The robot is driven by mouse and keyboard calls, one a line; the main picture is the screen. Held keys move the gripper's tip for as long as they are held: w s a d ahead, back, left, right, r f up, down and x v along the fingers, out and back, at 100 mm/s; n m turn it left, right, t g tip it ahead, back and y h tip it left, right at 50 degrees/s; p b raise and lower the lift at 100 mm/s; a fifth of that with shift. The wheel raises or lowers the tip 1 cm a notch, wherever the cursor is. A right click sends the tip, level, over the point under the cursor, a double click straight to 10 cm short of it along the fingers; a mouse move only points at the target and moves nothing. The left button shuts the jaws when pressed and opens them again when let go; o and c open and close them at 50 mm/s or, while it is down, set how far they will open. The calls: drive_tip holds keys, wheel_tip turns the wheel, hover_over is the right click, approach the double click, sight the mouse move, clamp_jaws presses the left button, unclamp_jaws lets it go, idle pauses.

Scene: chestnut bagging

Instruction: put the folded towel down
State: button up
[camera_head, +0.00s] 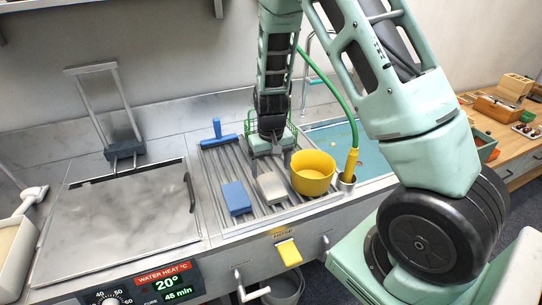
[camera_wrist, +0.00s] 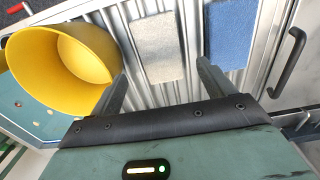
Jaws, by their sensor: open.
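A pale grey-beige flat rectangular pad, which looks like the folded towel (camera_head: 271,188), lies on the ribbed metal drainboard (camera_head: 222,166) between a blue pad and a yellow bowl. In the wrist view the towel (camera_wrist: 157,48) lies flat, ahead of and between my fingertips. My gripper (camera_head: 270,162) is open, with nothing between its fingers, just behind the towel in the head view. In the wrist view the fingers of my gripper (camera_wrist: 162,75) stand well apart, one on each side of the towel's near end. I cannot tell the exact height of the fingertips above the drainboard.
The yellow bowl (camera_head: 312,174) is close to one finger. The blue pad (camera_head: 236,198) lies on the other side. A flat metal lid (camera_head: 120,220) is at left.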

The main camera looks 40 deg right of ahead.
sight(271, 184)
drive_tip(key=s+a+r+n+y, duration=0.1)
drive_tip(key=s+a+r+n, duration=0.15)
drive_tip(key=a+r, duration=0.45)
drive_tip(key=s+a+r+n, duration=0.2)
drive_tip(key=s+a+r, duration=0.2)
drive_tip(key=a, duration=0.4)
drive_tip(key=s+a+r+n, duration=0.2)
drive_tip(key=s+a+n, duration=0.1)
drive_tip(key=s, duration=0.6)
drive_tip(key=s+a+r+n, duration=0.3)
drive_tip(key=s+a, duration=0.3)
drive_tip(key=s, duration=0.2)
drive_tip(key=shift+s+a+r+b, duration=0.15)
drive_tip(key=shift+s+a+b, duration=0.05)
drive_tip(key=shift+s+b, duration=0.15)
drive_tip(key=shift+n, duration=0.25)
drive_tip(key=shift+f, duration=0.3)
